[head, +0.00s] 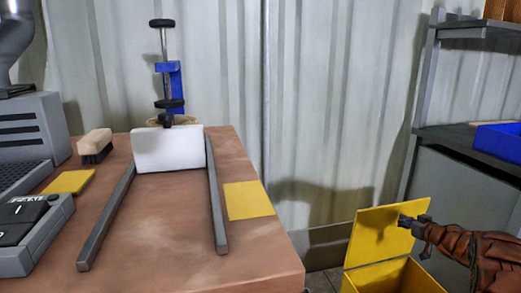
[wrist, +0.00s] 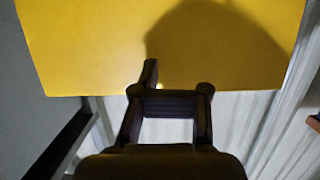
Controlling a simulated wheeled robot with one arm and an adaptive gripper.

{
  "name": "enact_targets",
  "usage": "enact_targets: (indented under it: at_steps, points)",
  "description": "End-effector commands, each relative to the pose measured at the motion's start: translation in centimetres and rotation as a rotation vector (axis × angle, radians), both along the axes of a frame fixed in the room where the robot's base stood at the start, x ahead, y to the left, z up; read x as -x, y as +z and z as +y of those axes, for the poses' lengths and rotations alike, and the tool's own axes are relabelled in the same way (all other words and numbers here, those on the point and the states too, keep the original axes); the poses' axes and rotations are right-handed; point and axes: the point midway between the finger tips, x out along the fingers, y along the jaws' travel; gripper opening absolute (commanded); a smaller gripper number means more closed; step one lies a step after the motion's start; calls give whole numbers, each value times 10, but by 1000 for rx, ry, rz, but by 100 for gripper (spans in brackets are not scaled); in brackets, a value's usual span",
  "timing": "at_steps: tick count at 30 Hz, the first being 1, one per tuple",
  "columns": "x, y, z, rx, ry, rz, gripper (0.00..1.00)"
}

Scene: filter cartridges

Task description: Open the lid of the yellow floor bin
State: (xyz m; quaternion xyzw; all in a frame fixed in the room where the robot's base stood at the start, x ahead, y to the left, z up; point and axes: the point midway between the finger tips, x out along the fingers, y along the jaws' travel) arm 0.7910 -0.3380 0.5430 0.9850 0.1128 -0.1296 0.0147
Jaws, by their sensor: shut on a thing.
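The yellow floor bin (head: 385,275) stands on the floor at the bottom right of the head view, its lower part cut off by the frame. Its yellow lid (head: 372,236) is raised and stands roughly upright at the back of the open box. My gripper (head: 406,220) is at the right part of the lid, shut on it. In the wrist view the lid (wrist: 85,50) fills the top, with a dark shadow on it, and my gripper (wrist: 178,88) meets its edge. The exact grip on the edge is partly hidden.
A brown workbench (head: 260,262) stands left of the bin, with two grey rails, a white block (head: 168,149) and a yellow square (head: 248,200) on it. A grey shelf unit (head: 460,180) with a blue tray (head: 498,140) stands behind at right. A corrugated wall closes the back.

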Motion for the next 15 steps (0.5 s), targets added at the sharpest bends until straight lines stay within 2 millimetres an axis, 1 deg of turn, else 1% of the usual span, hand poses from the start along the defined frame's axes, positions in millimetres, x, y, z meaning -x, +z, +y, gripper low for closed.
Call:
enact_targets:
  at_steps: [5,15]
  points:
    - [-6,3,2,1,1,0,0]
    - [-18,1,5,-2,1,2,0]
